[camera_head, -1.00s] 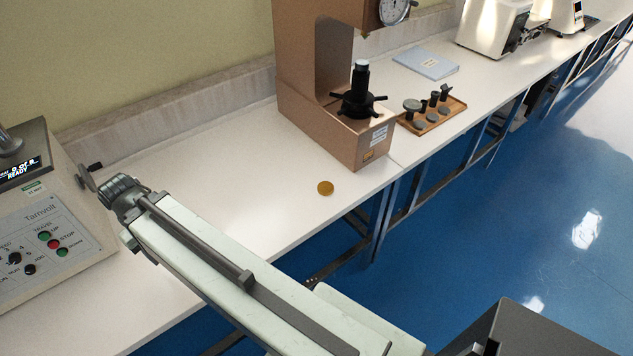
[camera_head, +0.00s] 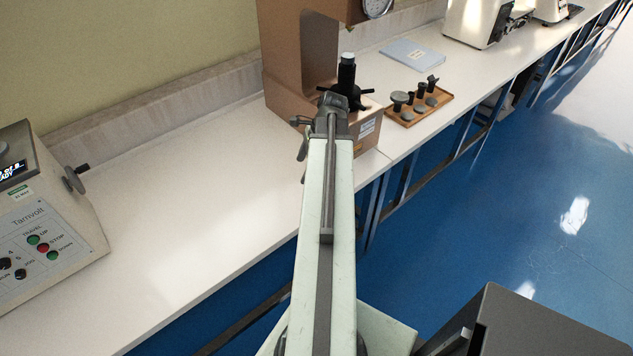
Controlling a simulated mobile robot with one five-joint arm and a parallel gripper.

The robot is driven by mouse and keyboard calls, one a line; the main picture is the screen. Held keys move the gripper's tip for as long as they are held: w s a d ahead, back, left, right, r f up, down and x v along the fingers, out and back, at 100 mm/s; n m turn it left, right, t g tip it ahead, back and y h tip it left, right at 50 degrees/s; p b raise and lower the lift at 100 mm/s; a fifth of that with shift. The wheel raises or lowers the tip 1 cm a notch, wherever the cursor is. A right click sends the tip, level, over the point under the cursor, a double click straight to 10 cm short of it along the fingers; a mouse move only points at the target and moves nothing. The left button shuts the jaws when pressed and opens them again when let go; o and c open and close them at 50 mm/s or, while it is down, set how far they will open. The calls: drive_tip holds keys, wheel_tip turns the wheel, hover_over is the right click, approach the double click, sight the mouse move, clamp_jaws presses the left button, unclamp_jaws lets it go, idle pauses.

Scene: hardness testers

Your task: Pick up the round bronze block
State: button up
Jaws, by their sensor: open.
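The round bronze block does not show now; my arm covers the part of the bench around where it lay. My arm reaches up the middle of the view, over the bench, towards the front of the tan tester (camera_head: 285,88). My gripper (camera_head: 303,142) is at the arm's far end, close to the tester's base in the picture. Its dark fingers show partly at the left of the arm and are open. I see nothing between them, though the arm hides part of that space.
A grey tester with buttons (camera_head: 45,215) stands at the left. A wooden tray (camera_head: 438,103) with several dark fittings and a blue-grey folder (camera_head: 411,54) lie right of the tan tester. The white bench (camera_head: 170,190) is clear between the testers. Its front edge drops to blue floor.

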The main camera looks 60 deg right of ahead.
drive_tip(key=s+d+m, duration=0.1)
drive_tip(key=s, duration=0.1)
drive_tip(key=s+d+f+m+b, duration=0.1)
drive_tip(key=d, duration=0.1)
drive_tip(key=s+d+m+b, duration=0.1)
drive_tip(key=s+m, duration=0.1)
drive_tip(key=shift+s+d+f+t, duration=0.2)
drive_tip(key=shift+s+f+t, duration=0.1)
drive_tip(key=shift+s+t, duration=0.1)
drive_tip(key=b+x, duration=0.5)
drive_tip(key=x, duration=0.1)
drive_tip(key=shift+w+a, duration=0.1)
drive_tip(key=shift+r, duration=0.2)
clamp_jaws()
